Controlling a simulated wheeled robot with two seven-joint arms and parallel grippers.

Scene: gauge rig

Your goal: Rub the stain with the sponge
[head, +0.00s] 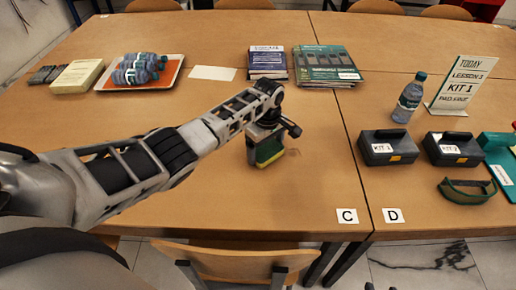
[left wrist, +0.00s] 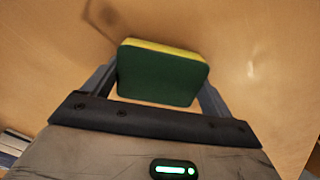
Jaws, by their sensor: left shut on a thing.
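My left gripper (head: 267,147) is shut on the sponge (head: 269,157), a block with a dark green side and a yellow side. In the head view it is held over the front middle of the table, yellow side low. In the left wrist view the sponge (left wrist: 160,75) sits between the two fingers (left wrist: 160,88). I cannot tell whether it touches the table. A faint brownish mark, likely the stain (head: 293,152), shows on the wood just right of the sponge in the head view. A dark smudge (left wrist: 100,14) shows at the upper left in the left wrist view. My right gripper is out of view.
Two dark kit cases (head: 389,147) (head: 452,149), a bottle (head: 409,98), a sign (head: 464,86) and a green strap-like item (head: 467,191) stand to the right. Books (head: 267,62) (head: 325,66) and an orange-edged tray (head: 103,84) lie farther back. Wood around the sponge is clear.

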